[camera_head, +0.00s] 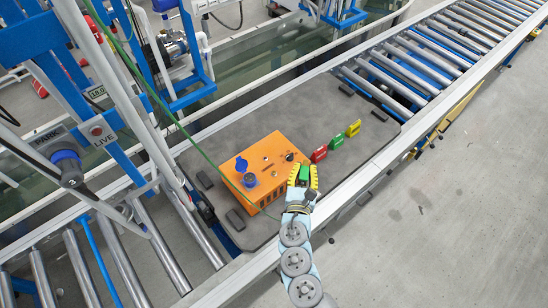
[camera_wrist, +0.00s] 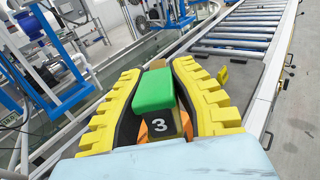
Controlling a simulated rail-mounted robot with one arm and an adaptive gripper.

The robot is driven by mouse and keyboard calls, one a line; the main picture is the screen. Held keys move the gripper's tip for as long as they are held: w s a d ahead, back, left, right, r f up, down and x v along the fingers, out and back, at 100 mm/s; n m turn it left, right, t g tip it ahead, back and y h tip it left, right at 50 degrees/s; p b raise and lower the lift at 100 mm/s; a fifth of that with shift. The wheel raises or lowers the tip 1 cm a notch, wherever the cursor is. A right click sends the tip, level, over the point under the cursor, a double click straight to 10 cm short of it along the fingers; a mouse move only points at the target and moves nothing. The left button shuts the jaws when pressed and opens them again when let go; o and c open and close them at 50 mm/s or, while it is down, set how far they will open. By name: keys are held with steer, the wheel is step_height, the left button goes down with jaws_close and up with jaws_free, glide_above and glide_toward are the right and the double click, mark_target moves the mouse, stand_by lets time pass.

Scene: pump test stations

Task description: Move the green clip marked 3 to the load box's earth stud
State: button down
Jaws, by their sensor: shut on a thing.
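My gripper (camera_head: 303,178) has yellow ribbed fingers and is shut on the green clip marked 3 (camera_head: 304,173). In the wrist view the clip (camera_wrist: 154,92) sits between both fingers, its dark face with a white 3 towards the camera. The load box (camera_head: 266,172) is an orange box with blue connectors on the grey board. My gripper is at the box's right side in the head view; whether clip and box touch I cannot tell. A dark round fitting (camera_head: 290,156) shows on the box's top near its right corner; I cannot tell if it is the earth stud.
A red clip (camera_head: 319,154), another green clip (camera_head: 336,142) and a yellow clip (camera_head: 353,128) stand in a row on the grey board (camera_head: 300,118) right of the box. A thin green cable (camera_head: 165,105) hangs across the scene to the box area. Rails edge the board.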

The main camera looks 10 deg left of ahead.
steer(key=shift+f+g, duration=0.15)
steer(key=shift+g, duration=0.25)
steer(key=shift+g, duration=0.7)
